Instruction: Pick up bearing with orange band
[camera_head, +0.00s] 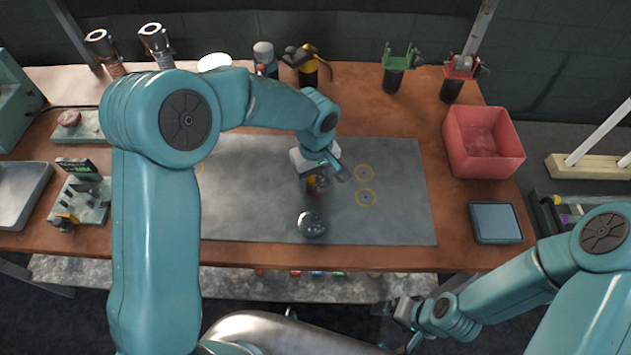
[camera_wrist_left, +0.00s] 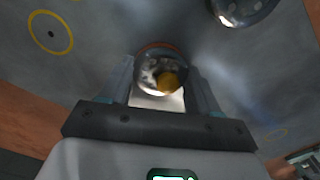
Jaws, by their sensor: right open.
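The bearing with the orange band (camera_head: 318,184) is at my left gripper (camera_head: 322,176), over the grey mat (camera_head: 400,230). In the left wrist view, the round metallic bearing (camera_wrist_left: 160,72) with an orange rim sits between the two fingers of my left gripper (camera_wrist_left: 162,85). The fingers meet its sides, so the gripper looks shut on it. Its underside and any gap to the mat are hidden. A second shiny round bearing (camera_head: 312,224) lies on the mat nearer to me. My right gripper (camera_head: 400,315) is open, low in front of the table edge.
Two yellow circles (camera_head: 365,173) mark the mat on the right. A red bin (camera_head: 483,142) and a blue-grey tray (camera_head: 495,222) stand at the right. Several tools stand along the back, including a green holder (camera_head: 398,70). Fixtures (camera_head: 78,205) stand at the left.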

